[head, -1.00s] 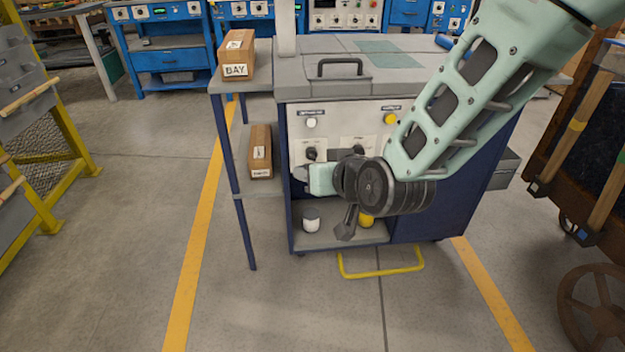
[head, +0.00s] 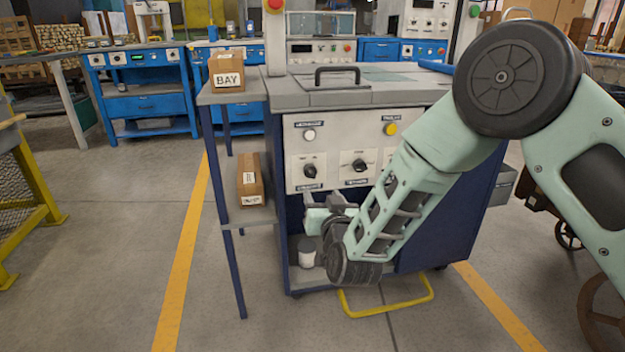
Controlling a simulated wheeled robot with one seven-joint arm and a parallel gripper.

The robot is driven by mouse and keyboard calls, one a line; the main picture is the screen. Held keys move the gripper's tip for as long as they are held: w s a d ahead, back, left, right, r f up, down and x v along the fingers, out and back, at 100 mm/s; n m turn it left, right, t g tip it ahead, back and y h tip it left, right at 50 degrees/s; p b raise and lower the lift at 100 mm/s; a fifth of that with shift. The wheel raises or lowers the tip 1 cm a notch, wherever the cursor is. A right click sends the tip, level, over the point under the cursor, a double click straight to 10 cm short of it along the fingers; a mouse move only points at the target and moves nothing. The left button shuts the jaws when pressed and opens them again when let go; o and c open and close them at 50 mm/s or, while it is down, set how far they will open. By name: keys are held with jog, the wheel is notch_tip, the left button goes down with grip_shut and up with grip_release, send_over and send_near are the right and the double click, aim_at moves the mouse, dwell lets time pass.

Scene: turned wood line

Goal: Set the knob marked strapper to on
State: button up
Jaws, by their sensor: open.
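The light control panel (head: 334,150) on the front of the grey and blue cabinet carries a dark left knob (head: 310,171) and a dark middle knob (head: 359,165). Each knob has a small label beneath it, too small to read, so I cannot tell which is marked strapper. A slice of panel right of the middle knob is partly hidden by my arm. My gripper (head: 324,198) is open and empty, just below the left knob in the picture. I see no contact with either knob.
A white button (head: 309,135) and a yellow button (head: 390,129) sit above the knobs. A BAY box (head: 227,72) stands on the left side shelf, another box (head: 250,180) below it. A yellow floor bar (head: 388,308) juts out in front.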

aim_at(312, 173)
jog(key=b+x, duration=0.2)
jog(key=x, duration=0.9)
jog(key=shift+w+a+b, duration=0.1)
jog(key=shift+w+b, duration=0.15)
jog(key=shift+b, duration=0.1)
jog(key=c, duration=1)
